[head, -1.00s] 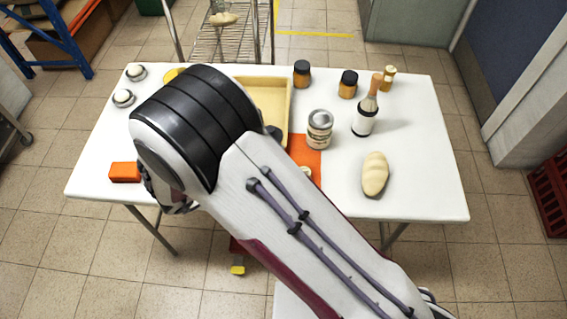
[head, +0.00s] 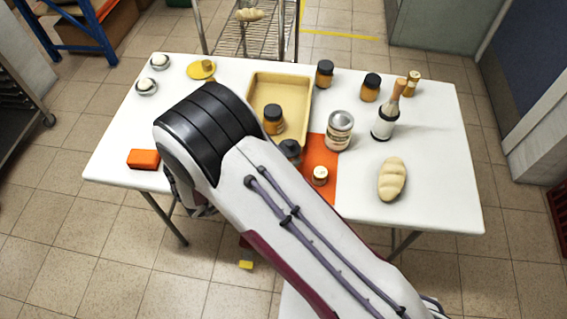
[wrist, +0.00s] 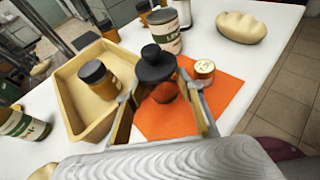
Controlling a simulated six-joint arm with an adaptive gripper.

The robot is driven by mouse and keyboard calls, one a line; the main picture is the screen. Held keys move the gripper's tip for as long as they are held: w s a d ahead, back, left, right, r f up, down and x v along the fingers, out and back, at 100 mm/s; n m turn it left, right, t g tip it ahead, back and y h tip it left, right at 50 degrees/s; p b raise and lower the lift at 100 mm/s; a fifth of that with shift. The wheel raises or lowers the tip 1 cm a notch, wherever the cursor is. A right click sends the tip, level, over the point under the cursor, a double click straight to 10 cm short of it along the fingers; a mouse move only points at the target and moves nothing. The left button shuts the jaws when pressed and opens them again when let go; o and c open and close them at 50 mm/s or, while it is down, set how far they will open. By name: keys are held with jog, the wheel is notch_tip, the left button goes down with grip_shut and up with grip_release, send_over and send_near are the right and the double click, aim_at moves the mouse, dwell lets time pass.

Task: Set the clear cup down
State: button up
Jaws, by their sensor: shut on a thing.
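The clear cup (wrist: 164,93) has a dark, knobbed lid, and orange shows through its wall. In the wrist view my gripper (wrist: 160,98) is shut on it, one finger on each side. It is above or on the orange mat (wrist: 215,116); I cannot tell whether its base touches. In the head view only the cup's dark top (head: 290,150) shows past my arm, at the mat's left edge beside the tray; my gripper is hidden there. A small pale-lidded jar (head: 320,175) stands on the mat, right of the cup.
A yellow tray (head: 305,95) holds an amber jar (head: 272,118). A large labelled jar (head: 339,132) stands at the mat's far right corner. A bottle (head: 385,120), a bread loaf (head: 392,180) and an orange block (head: 142,159) are on the white table (head: 435,165). The table's right front is clear.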

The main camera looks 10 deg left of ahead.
jog(key=shift+f, duration=0.1)
jog(key=shift+f, duration=1.75)
jog(key=shift+f, duration=0.1)
jog(key=o, duration=1)
jog(key=shift+s+a+r, duration=0.4)
jog(key=shift+s, duration=0.05)
jog(key=v, duration=1)
jog(key=shift+s+a, duration=0.25)
jog(key=shift+s, duration=0.05)
